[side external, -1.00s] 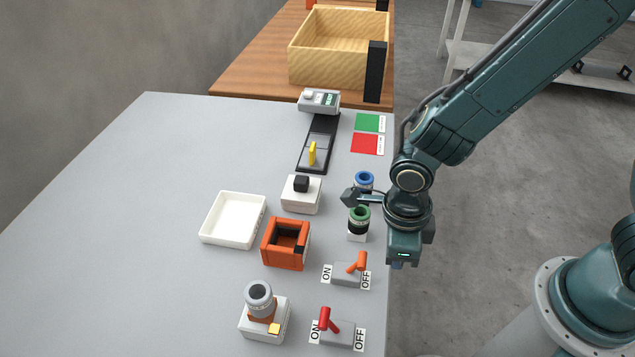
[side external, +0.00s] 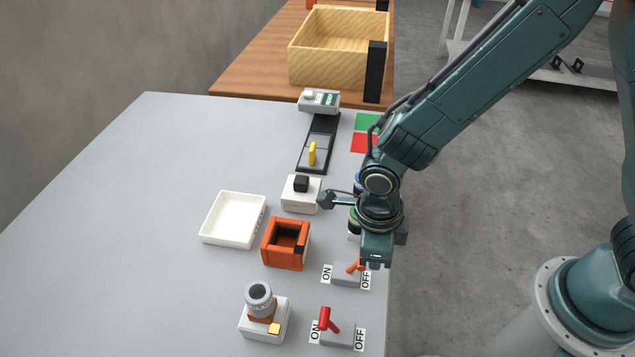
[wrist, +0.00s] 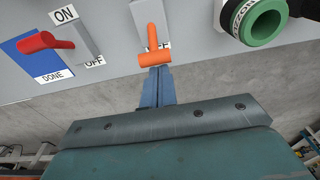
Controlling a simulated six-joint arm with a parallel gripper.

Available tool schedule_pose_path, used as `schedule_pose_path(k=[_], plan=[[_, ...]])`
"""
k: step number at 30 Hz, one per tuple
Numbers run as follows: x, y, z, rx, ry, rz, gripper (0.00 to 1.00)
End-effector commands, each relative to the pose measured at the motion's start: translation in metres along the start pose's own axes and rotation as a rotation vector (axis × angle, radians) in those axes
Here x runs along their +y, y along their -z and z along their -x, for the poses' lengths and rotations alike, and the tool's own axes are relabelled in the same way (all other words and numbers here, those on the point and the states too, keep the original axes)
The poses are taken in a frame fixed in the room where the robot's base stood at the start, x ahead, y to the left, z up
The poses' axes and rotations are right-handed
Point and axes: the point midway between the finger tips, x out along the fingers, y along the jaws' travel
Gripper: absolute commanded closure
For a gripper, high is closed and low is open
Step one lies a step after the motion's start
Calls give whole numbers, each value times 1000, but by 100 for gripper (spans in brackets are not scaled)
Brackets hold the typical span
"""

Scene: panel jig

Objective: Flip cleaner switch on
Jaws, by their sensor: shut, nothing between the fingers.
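A switch with an orange lever (side external: 354,267) sits on a grey base (side external: 345,275) near the table's right edge. Its lever leans toward the OFF label (side external: 366,281), away from the ON label (side external: 327,275). A second switch with a red lever (side external: 325,318) stands nearer the camera, leaning toward its ON label (side external: 316,331). No label naming the cleaner is readable. My gripper (side external: 375,266) is shut and empty, beside the orange lever on its OFF side. In the wrist view the fingertips (wrist: 155,72) are right at the orange lever's end (wrist: 168,58); contact is unclear.
A green ring on a holder (wrist: 262,22) stands close to the orange switch. An orange open box (side external: 286,258), a white tray (side external: 233,219) and a grey cylinder on a white base (side external: 259,297) lie to the left. A blue DONE card (wrist: 32,57) lies by the red switch.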

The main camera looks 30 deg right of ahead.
Motion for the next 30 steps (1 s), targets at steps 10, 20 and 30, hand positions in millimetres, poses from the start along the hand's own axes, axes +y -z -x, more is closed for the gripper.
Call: schedule_pose_path(k=[10, 20, 30], plan=[[0, -2, 2, -1, 0, 0, 100], [0, -5, 4, 0, 0, 0, 100], [0, -10, 7, -2, 0, 0, 100]])
